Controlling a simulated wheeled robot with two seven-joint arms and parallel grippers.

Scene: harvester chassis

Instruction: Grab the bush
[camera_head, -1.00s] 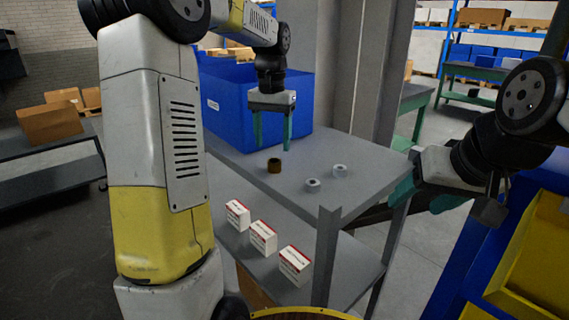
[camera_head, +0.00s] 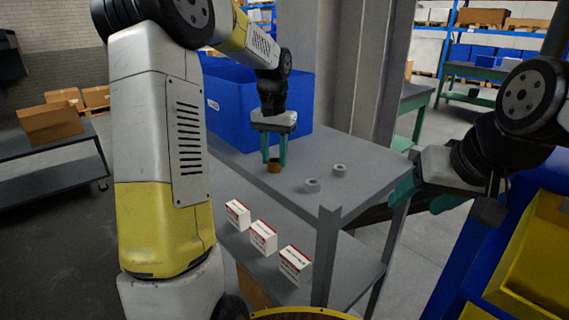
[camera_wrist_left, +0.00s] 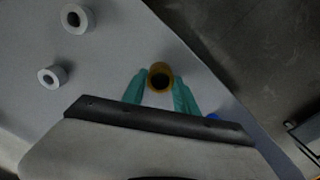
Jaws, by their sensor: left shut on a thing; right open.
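The bush (camera_head: 273,167) is a small brass-coloured ring on the grey table top (camera_head: 350,185). My left gripper (camera_head: 273,159) points down over it, with a teal finger on each side. In the left wrist view the bush (camera_wrist_left: 160,77) shows its dark bore between the two teal fingertips (camera_wrist_left: 159,76), which are shut on it. I cannot tell whether it is off the table. My right gripper (camera_head: 425,195) is open and empty, beyond the table's right edge; its fingers are partly hidden.
Two grey rings, a nearer one (camera_head: 312,185) and a farther one (camera_head: 339,170), stand right of the bush. A blue bin (camera_head: 230,105) stands behind. Several white-red boxes, one here (camera_head: 263,236), lie on the lower shelf. Yellow bins (camera_head: 530,250) are at right.

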